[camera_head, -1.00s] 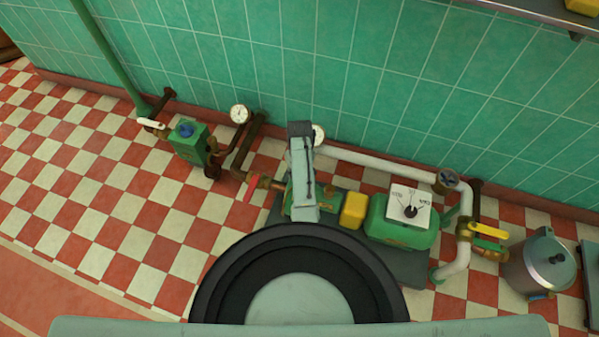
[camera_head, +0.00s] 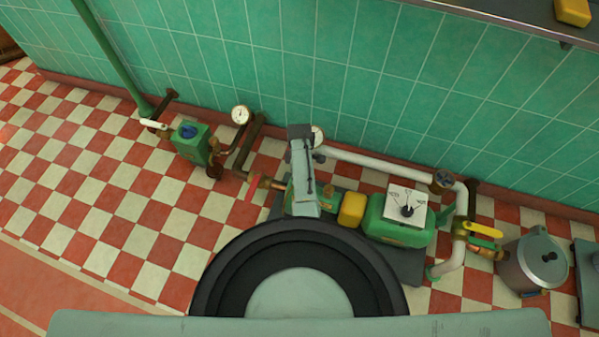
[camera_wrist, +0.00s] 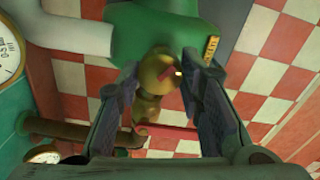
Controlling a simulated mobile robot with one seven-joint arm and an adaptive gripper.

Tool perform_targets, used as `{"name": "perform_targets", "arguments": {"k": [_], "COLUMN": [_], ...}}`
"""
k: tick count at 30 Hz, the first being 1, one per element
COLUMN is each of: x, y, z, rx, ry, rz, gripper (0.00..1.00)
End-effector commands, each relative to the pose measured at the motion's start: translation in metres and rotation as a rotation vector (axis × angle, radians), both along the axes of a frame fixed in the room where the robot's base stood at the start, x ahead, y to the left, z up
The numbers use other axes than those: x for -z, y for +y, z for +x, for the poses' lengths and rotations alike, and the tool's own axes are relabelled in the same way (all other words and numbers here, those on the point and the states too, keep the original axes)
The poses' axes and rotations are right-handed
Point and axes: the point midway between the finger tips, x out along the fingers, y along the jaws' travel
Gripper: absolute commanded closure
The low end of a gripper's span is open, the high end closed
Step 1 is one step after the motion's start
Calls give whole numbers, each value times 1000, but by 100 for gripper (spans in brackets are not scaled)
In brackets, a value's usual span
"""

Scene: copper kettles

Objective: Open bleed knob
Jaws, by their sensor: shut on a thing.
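The bleed knob (camera_wrist: 155,68) is a round brass knob with a small reddish mark on its face, on the end of the green pump housing (camera_wrist: 150,25) in the wrist view. My gripper (camera_wrist: 160,70) has its two dark fingers on either side of the knob and is shut on it. In the head view my arm covers the knob and the fingers; the green pump body (camera_head: 395,230) shows to the right of the arm. How far the knob is turned cannot be told.
A red lever handle (camera_wrist: 165,132) lies just beyond the knob. A pressure gauge (camera_wrist: 10,55) and a white pipe (camera_wrist: 55,22) are at left. A yellow-handled valve (camera_head: 480,230) and a metal pot (camera_head: 535,262) stand right. Checkered floor is open at left.

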Motion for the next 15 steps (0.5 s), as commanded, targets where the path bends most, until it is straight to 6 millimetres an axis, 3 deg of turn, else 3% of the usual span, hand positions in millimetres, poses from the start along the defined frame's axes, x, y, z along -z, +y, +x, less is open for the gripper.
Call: {"name": "perform_targets", "arguments": {"k": [15], "x": [-1], "y": [0], "z": [0], "rx": [-436], "ry": [-1], "rz": [1], "gripper": [94]}}
